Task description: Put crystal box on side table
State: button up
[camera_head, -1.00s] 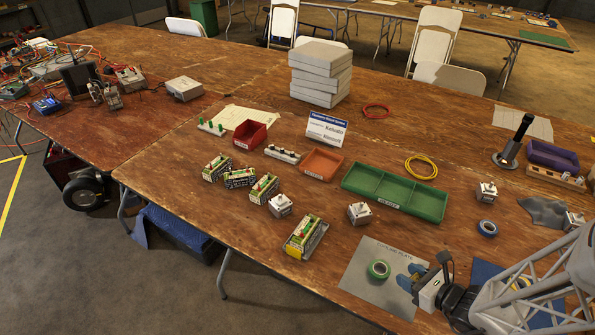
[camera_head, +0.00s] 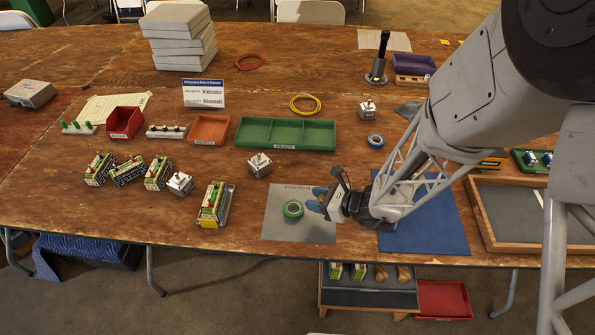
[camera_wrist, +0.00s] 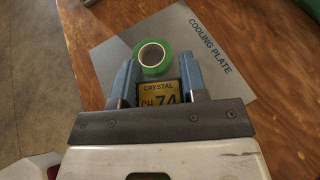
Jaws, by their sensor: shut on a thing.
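The crystal box (camera_wrist: 159,97), with a yellow face lettered "CRYSTAL CH 74", sits between the two blue fingers of my gripper (camera_wrist: 157,76) in the wrist view. My gripper (camera_head: 318,202) is shut on it at the right part of the grey cooling plate (camera_head: 300,228). The box is hidden in the head view, and I cannot tell whether it touches the plate. A low wood-edged stand (camera_head: 368,309), possibly the side table, stands below the workbench front edge. Several small boxes and brown items are on it.
A green tape roll (camera_head: 293,209) lies on the plate, just beyond my fingers. A blue mat (camera_head: 430,228) and a wood-framed tray (camera_head: 508,246) lie to the right. A red tray (camera_head: 443,300) is low beside the stand. Several small devices stand to the left.

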send_over(303, 180)
jog(key=shift+f, duration=0.6)
jog(key=shift+f, duration=1.75)
jog(key=shift+f, duration=0.15)
jog(key=o, duration=0.9)
jog(key=shift+v, duration=6.1)
jog(key=shift+w, duration=0.1)
